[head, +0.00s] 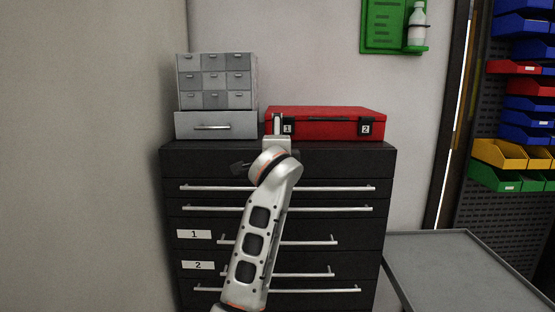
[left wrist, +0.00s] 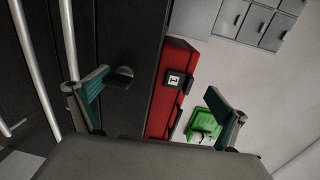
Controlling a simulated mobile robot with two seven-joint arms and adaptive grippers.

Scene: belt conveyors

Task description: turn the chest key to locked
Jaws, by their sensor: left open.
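The black tool chest (head: 335,158) stands against the wall with its drawers shut. My left arm reaches up in front of it. In that view a small dark rounded piece (left wrist: 122,77) shows by the left-hand fingertip, against the chest (left wrist: 130,40). I cannot tell whether it is the key or lock, nor how it is turned. No key shows clearly in the head view; my wrist hides part of the front.
A red case (head: 330,113) with latches marked 1 and 2 lies on the chest, beside a grey small-drawer cabinet (head: 217,80). Long bar handles (head: 320,188) stick out from the drawers. A grey table (head: 470,260) stands at right, below bins (head: 500,153).

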